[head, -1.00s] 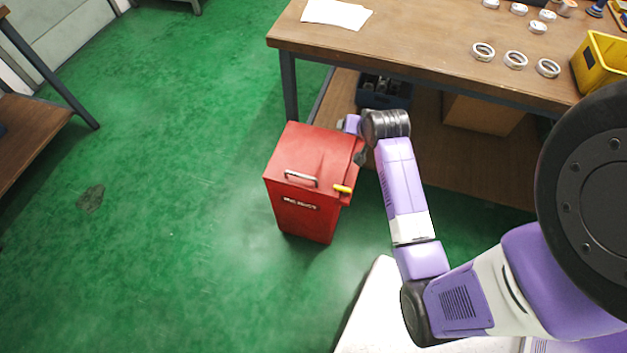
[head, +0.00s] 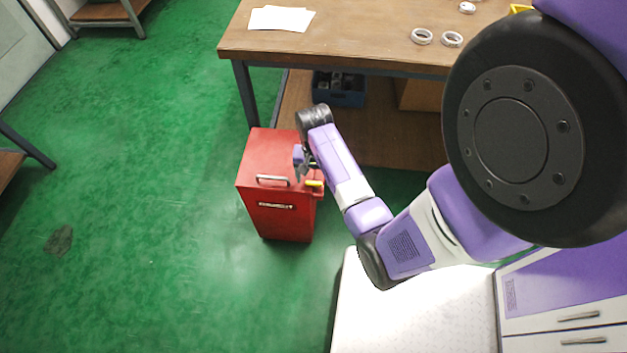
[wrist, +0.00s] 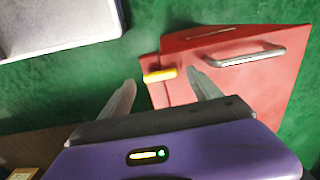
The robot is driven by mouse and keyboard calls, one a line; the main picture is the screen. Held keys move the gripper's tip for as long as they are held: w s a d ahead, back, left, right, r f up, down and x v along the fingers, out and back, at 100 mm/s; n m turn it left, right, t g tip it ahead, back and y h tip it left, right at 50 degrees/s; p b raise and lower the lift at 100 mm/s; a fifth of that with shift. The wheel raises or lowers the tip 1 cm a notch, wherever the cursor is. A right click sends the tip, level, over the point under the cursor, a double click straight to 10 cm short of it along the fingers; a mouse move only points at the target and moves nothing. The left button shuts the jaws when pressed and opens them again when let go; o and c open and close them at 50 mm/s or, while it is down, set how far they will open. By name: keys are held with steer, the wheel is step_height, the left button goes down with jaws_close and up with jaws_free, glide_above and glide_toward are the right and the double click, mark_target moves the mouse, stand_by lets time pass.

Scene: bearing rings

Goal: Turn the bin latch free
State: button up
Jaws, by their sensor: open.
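The red bin (head: 275,212) stands on the green floor, its lid (head: 268,152) shut with a metal handle (head: 273,181) near the front. The yellow latch (head: 315,184) sits at the lid's front right corner. In the wrist view the latch (wrist: 160,75) lies between and beyond the two fingertips, pointing sideways. My gripper (wrist: 160,88) is open, with nothing between its fingers. In the head view my gripper (head: 305,172) is just above the lid's right side, close behind the latch; its fingertips are partly hidden. I see no contact with the latch.
A wooden workbench (head: 350,45) stands behind, with white paper (head: 281,19) and several bearing rings (head: 422,37) on top. A blue crate (head: 339,90) is on its lower shelf. My white base top lies in front.

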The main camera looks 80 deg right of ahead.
steer(key=shift+f, duration=0.85)
steer(key=c, duration=1.4)
steer(key=shift+r, duration=0.1)
